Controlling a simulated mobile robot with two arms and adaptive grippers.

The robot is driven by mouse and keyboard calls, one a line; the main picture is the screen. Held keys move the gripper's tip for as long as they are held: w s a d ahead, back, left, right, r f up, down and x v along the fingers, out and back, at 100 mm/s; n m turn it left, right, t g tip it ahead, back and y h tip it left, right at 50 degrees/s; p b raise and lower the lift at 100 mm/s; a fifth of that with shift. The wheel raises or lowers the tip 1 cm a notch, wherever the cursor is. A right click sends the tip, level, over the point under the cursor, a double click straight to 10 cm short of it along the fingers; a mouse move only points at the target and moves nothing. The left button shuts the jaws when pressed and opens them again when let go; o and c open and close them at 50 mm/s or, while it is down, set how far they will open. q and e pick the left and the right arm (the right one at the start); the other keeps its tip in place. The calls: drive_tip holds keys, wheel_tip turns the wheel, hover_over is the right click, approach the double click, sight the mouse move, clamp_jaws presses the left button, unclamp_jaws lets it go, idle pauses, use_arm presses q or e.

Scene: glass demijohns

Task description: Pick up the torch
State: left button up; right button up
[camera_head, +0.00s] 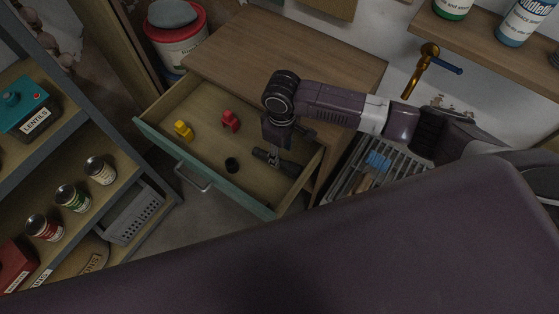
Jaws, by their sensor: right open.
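A dark, elongated object that looks like the torch (290,168) lies in the open drawer (150,128), near its right end. My right gripper (273,158) comes in from the right and points down into the drawer, right over the left part of the torch. Its jaws are open. I cannot tell whether the fingers touch the torch or are just above it. The gripper hides part of the torch. My left gripper is not in view.
The drawer also holds a yellow item (183,130), a red item (230,121) and a small black round item (232,164). The wooden cabinet top (270,52) is clear. A dish rack (365,170) stands to the right, shelves with cans (73,197) to the left.

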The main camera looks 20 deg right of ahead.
drive_tip(key=f, duration=0.3)
drive_tip(key=shift+s+a+f, duration=0.1)
drive_tip(key=shift+a+f, duration=0.15)
drive_tip(key=shift+f, duration=0.35)
drive_tip(key=shift+c, duration=0.6)
drive_tip(key=c, duration=0.8)
drive_tip(key=shift+c, duration=1)
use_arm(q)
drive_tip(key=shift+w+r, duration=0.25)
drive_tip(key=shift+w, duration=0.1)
use_arm(e)
clamp_jaws()
